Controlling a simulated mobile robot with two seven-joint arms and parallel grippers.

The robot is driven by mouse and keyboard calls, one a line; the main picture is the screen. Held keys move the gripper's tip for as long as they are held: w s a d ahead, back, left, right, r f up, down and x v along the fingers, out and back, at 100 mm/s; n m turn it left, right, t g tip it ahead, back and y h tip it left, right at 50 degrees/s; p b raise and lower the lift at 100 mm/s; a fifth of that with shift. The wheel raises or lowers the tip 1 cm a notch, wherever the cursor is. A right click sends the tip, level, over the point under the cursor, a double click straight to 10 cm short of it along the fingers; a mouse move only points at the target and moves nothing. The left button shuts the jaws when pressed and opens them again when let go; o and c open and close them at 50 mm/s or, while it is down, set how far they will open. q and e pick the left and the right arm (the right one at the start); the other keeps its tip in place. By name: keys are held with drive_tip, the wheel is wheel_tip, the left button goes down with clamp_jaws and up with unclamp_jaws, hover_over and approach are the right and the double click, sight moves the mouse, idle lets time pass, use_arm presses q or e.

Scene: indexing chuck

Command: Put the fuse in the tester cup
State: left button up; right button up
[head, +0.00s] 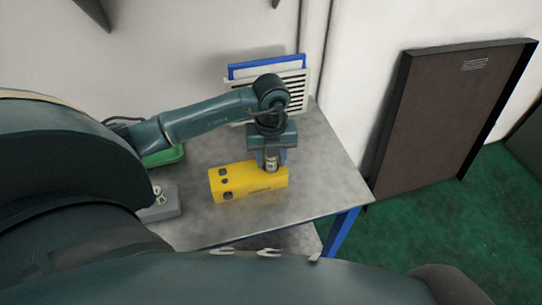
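The yellow box (237,183), which looks like the tester, lies on the grey table with dark round spots on its left end. My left gripper (271,159) reaches in from the left and points down over the right part of this box. It appears shut on a small upright cylinder with metallic and greenish bands, which looks like the fuse (271,163). The lower end of the fuse is at the top of the yellow box. I cannot tell whether it is inside a cup or just above it, and no cup opening shows. My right gripper is not seen.
A grey block (168,211) with a pale metal fitting stands at the table's left. A green tray (165,156) lies behind it. A white slatted rack (297,88) with a blue panel stands at the back. The table top (322,179) is clear on the right.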

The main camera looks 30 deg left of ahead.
use_arm(q)
drive_tip(key=shift+o, duration=0.6)
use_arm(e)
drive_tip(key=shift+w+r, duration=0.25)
use_arm(q)
drive_tip(key=shift+r, duration=0.15)
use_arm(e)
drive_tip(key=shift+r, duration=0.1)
use_arm(q)
wheel_tip(320, 180, up, 12)
drive_tip(key=b, duration=0.1)
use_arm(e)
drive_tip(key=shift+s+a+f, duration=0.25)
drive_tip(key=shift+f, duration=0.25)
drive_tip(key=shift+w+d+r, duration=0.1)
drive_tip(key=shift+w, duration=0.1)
